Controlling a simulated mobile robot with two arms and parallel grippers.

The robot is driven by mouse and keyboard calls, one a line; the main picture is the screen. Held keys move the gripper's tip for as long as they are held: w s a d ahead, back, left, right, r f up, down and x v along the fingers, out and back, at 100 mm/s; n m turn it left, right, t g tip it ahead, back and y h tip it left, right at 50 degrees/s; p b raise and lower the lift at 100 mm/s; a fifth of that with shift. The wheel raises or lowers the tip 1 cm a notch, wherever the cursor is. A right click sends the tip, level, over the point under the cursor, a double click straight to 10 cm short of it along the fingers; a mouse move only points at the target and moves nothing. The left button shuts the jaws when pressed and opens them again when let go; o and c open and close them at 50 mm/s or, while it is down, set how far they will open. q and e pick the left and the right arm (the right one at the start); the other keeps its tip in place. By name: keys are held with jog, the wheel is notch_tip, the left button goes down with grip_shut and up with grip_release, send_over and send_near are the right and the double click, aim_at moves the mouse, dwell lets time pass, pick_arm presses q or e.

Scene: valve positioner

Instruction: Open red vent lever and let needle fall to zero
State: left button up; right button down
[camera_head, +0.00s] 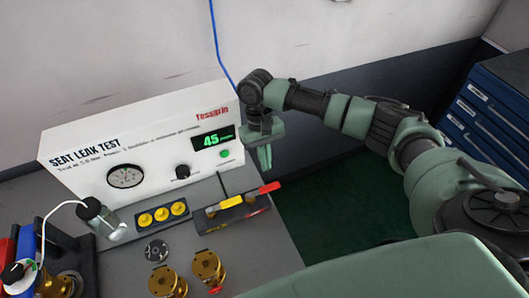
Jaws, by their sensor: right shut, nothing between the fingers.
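The red vent lever (269,188) sits at the right end of a dark block on the bench, in front of the white seat leak test box (90,152). It is tilted slightly up to the right. A round dial gauge (126,176) is on the box front; its needle is too small to read. The green display (213,138) reads 45. My right gripper (265,158) is shut and empty, pointing down beside the box's right end, above and behind the red lever and apart from it. My left gripper is not in view.
A yellow-handled lever (231,202) shares the dark block. A grey cylinder with a white hose (100,217) is at left. A blue drawer cabinet (490,120) stands at far right.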

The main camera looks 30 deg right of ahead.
aim_at(263, 190)
jog(key=shift+p+x, duration=0.4)
jog(key=shift+x, duration=2.25)
jog(key=shift+w+f, duration=0.1)
jog(key=shift+w, duration=0.05)
